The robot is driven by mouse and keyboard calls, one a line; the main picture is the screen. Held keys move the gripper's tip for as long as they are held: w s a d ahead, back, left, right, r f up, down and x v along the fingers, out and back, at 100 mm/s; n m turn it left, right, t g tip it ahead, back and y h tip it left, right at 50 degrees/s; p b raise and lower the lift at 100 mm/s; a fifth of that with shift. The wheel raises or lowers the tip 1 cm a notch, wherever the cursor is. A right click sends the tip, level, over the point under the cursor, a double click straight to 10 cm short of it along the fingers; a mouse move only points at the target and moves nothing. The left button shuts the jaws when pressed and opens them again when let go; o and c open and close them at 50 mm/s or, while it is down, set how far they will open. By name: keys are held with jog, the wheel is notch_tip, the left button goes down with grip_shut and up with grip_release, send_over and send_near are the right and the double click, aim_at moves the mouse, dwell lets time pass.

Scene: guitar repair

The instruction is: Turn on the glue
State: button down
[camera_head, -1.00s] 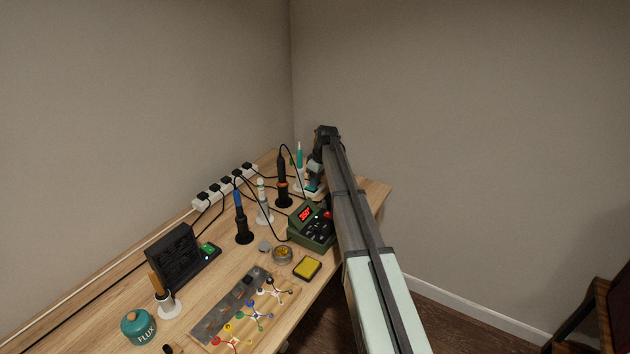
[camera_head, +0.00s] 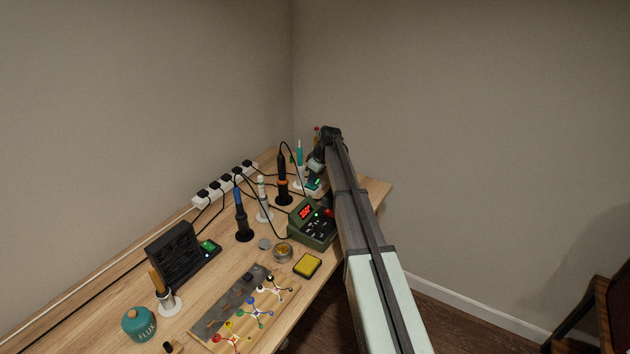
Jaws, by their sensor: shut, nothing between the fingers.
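The glue cannot be told for sure among the small items at the far corner of the bench. A teal and white upright tool (camera_head: 299,153) in a stand is there. Just right of it is a small pale base (camera_head: 314,188) with a green patch on top. My gripper (camera_head: 314,178) points down at the far end of my arm, over or close to this base. Its fingers are tiny here and look shut and empty. I cannot tell whether they touch the base. My arm hides the bench to the right of it.
A green station with a red display (camera_head: 311,224) stands close left of my arm. Corded irons, one black and orange (camera_head: 282,185) and one blue (camera_head: 240,217), stand further left. A black fan-like unit (camera_head: 177,255) and a flux pot (camera_head: 139,324) are nearer. Walls close off the corner.

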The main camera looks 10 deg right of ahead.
dwell(0.3)
jog(key=shift+r, duration=0.55)
jog(key=s+d+v, duration=0.1)
jog(key=v, duration=1.1)
jog(key=shift+r, duration=0.15)
